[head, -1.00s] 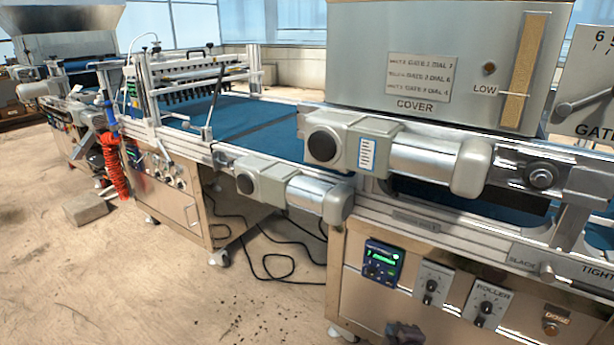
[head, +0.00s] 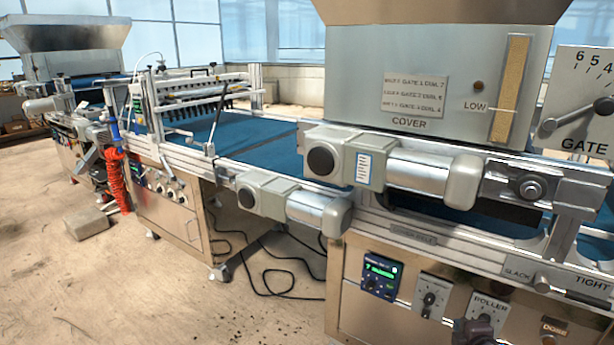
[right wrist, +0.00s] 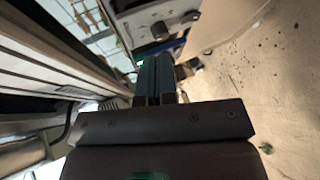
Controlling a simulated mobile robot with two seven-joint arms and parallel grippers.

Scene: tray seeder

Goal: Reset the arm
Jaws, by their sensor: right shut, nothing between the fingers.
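My right gripper (head: 480,328) shows as a small dark shape at the bottom edge of the head view, in front of the machine's lower panel near the ROLLER knob. In the right wrist view its two dark fingers (right wrist: 155,78) lie together with nothing between them. Whether it touches the panel cannot be told. My left gripper is not in view.
The seeder's steel panel (head: 365,312) carries a lit display (head: 381,269) and knobs. Two motors (head: 430,183) stick out above it. A hopper marked COVER (head: 375,85) and a GATE dial (head: 585,95) stand higher. Open floor (head: 110,290) lies left, with a grey block (head: 87,223).

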